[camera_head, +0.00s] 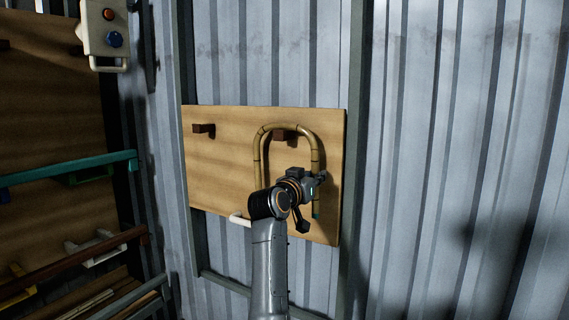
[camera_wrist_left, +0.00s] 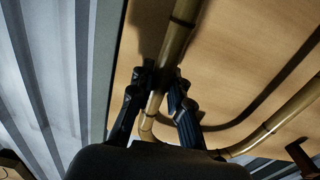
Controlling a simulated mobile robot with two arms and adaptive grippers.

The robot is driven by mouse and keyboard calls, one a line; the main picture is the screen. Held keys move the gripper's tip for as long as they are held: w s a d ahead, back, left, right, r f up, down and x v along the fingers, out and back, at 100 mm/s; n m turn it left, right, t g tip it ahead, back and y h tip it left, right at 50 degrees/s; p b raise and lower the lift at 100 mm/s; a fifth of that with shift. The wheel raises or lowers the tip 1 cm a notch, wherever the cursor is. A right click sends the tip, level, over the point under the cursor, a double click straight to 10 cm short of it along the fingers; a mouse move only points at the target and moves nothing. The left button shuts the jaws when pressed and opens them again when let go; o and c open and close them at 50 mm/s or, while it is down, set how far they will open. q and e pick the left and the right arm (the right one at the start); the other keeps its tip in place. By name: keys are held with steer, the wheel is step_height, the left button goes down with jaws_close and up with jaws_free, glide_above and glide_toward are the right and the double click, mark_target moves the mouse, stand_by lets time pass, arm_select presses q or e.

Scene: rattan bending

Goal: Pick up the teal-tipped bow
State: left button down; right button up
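The teal-tipped bow (camera_head: 264,142) is a bamboo-coloured inverted U against a wooden board (camera_head: 222,165) on the wall. Its arch passes over a dark peg (camera_head: 283,135). Its teal end (camera_head: 316,214) shows below my left gripper (camera_head: 318,178), which is at the right leg. In the left wrist view, the two dark fingers of my left gripper (camera_wrist_left: 162,82) lie on either side of the bow's leg (camera_wrist_left: 177,42) and converge on it, apparently touching. My arm hides part of the bow's lower left. My right gripper is not in view.
Another dark peg (camera_head: 204,129) on the board is empty. A pale curved handle-like piece (camera_head: 238,218) shows beside my arm. At left stands a rack with a teal bar (camera_head: 75,167) and a brown bar (camera_head: 75,266). A control box (camera_head: 105,28) hangs above. The corrugated wall (camera_head: 450,160) at right is clear.

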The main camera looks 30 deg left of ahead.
mark_target(313, 142)
arm_select(q)
steer(key=shift+r, duration=0.1)
steer(key=shift+r+b, duration=0.5)
steer(key=shift+r, duration=0.05)
steer(key=s+r+b, duration=0.1)
steer(key=r, duration=0.1)
steer(key=s+r+b, duration=0.1)
steer(key=s+r, duration=0.1)
steer(key=r, duration=0.1)
steer(key=s+r+b, duration=0.1)
steer(key=s+r, duration=0.1)
steer(key=shift+a+r, duration=0.1)
steer(key=shift+r, duration=0.25)
steer(key=s+r+b, duration=0.2)
steer(key=s+r, duration=0.2)
steer(key=s, duration=0.5)
steer(key=shift+b, duration=0.3)
